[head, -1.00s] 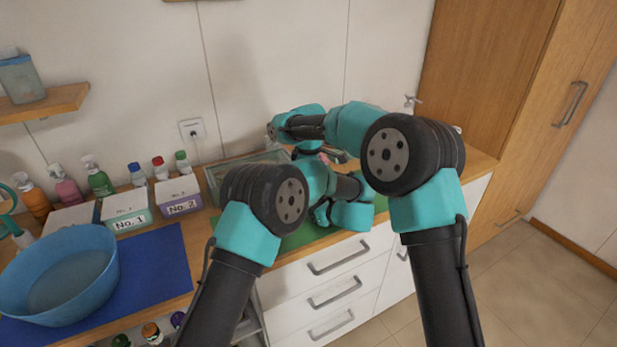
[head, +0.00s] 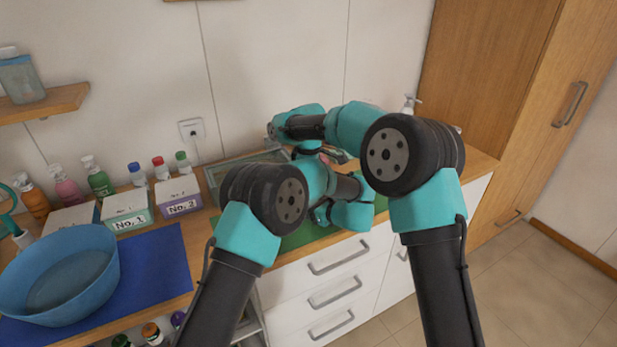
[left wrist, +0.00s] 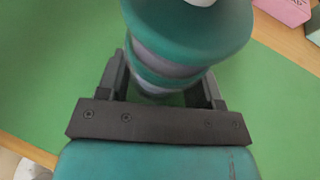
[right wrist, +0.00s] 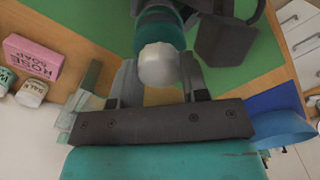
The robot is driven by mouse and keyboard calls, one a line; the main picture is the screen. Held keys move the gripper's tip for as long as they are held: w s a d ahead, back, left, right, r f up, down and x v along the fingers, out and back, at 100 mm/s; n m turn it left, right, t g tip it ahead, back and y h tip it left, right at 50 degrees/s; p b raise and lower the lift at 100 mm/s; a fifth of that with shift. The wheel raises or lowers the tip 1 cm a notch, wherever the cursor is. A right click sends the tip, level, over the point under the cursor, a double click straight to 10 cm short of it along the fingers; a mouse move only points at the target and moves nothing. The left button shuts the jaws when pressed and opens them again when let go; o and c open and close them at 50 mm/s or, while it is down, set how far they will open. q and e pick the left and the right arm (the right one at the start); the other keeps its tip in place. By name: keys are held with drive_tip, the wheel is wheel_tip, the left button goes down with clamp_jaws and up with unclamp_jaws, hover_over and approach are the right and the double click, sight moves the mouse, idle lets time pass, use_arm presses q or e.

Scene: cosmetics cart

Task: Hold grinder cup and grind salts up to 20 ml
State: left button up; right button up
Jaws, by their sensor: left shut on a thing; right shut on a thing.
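The grinder cup (left wrist: 175,45) is teal with a pale grey band and a flared rim. My left gripper (left wrist: 163,82) is shut around its body, above the green mat. The cup's teal body also shows in the right wrist view (right wrist: 160,18). My right gripper (right wrist: 158,72) is shut on the grinder's rounded white top (right wrist: 158,64), in line with the cup. A bit of this white top shows at the upper edge of the left wrist view. In the head view my arms hide most of the grinder and both grippers. The salts and their level are not visible.
The green mat (left wrist: 50,90) lies under the grinder. A pink soap box (right wrist: 32,58) and small jars (right wrist: 32,93) stand nearby. A clear tray (head: 215,175) is behind my arms. A blue basin (head: 60,275), blue mat (head: 160,265) and labelled boxes (head: 178,196) are left.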

drive_tip(key=m, duration=0.5)
drive_tip(key=shift+w, duration=0.1)
drive_tip(key=m, duration=0.4)
drive_tip(key=shift+d, duration=0.1)
drive_tip(key=shift+m, duration=0.3)
drive_tip(key=o, duration=0.7)
drive_tip(key=shift+c, duration=0.2)
drive_tip(key=shift+r, duration=0.1)
wheel_tip(320, 180, up, 12)
idle(0.5)
